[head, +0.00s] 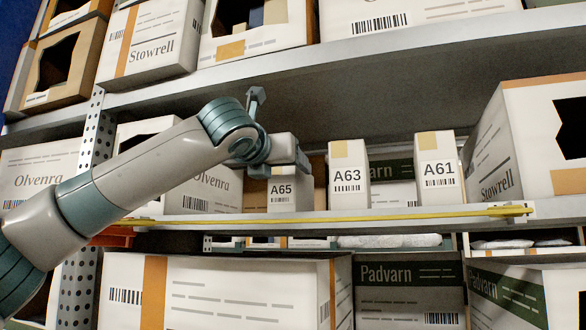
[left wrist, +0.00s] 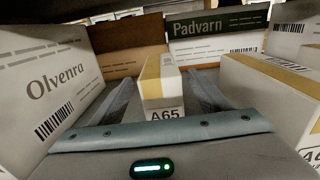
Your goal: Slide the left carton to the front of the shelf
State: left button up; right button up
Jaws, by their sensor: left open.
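The left carton, a small white box with a tan tape strip and the label A65 (head: 287,196), stands upright on the middle shelf. It also shows in the left wrist view (left wrist: 163,92), farther from that camera than the carton to its right. My left gripper (head: 301,158) is in front of and over its upper part in the head view, hiding its top. In the left wrist view the fingers are open, one on each side of the carton, with no clear grip on it. My right gripper is not in view.
Cartons A63 (head: 348,178) and A61 (head: 437,172) stand to the right. A white Olvenra box (left wrist: 48,85) is close on the left. A brown box (left wrist: 131,65) and a Padvarn box (left wrist: 217,38) stand behind. A yellow bar (head: 400,216) runs along the shelf front.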

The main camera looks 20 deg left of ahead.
pick_arm(q)
jog(key=w+p, duration=0.3)
jog(key=w, duration=0.5)
jog(key=shift+p, duration=0.35)
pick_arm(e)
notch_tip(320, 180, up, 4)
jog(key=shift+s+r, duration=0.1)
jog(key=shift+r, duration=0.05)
pick_arm(q)
jog(key=c, duration=1.4)
jog(key=shift+s+d+f, duration=0.1)
jog(key=shift+d, duration=0.05)
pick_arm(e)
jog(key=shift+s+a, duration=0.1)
